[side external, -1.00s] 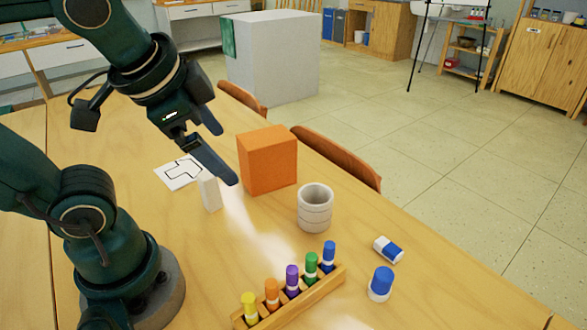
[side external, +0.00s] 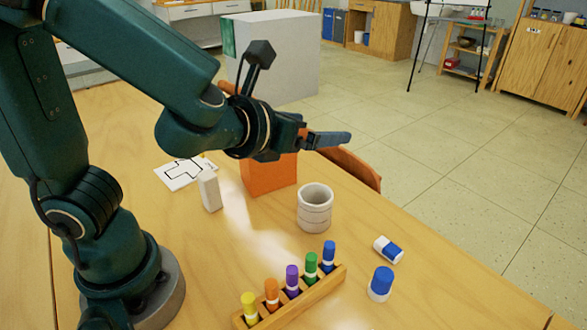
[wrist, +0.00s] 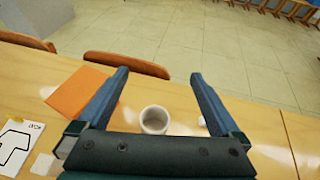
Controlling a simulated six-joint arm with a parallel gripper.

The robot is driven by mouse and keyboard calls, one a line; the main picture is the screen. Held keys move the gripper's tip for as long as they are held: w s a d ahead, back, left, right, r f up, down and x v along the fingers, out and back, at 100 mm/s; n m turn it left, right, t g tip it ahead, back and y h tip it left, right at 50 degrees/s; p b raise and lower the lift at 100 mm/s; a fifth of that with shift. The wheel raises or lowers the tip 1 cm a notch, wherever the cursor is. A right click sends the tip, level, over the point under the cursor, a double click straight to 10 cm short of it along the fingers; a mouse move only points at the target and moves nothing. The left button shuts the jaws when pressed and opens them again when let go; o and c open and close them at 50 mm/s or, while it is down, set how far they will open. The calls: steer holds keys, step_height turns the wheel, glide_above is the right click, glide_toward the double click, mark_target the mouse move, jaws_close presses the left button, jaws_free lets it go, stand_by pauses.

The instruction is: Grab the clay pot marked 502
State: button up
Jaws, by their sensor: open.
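A pale, ringed clay pot (side external: 314,208) stands upright on the wooden table, its open mouth up. No 502 marking is readable on it. In the wrist view the pot (wrist: 154,119) shows between the two fingers, beyond the gripper's body and partly hidden by it. My gripper (side external: 335,139) is open and empty, raised above the table and behind the pot in the side view, apart from it. Its two fingers spread wide in the wrist view (wrist: 158,74).
An orange block (side external: 268,176) stands left of the pot, and a small white block (side external: 209,190) is farther left. A wooden rack (side external: 290,305) of coloured markers lies in front. Blue-and-white pieces (side external: 380,284) (side external: 388,249) are to the right. Chairs (side external: 352,166) line the far edge.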

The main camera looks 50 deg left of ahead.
glide_toward(323, 194)
steer(key=x, duration=0.5)
steer(key=shift+w+f, duration=0.1)
steer(key=shift+f, duration=0.05)
steer(key=shift+x, duration=2.55)
steer(key=c, duration=1.4)
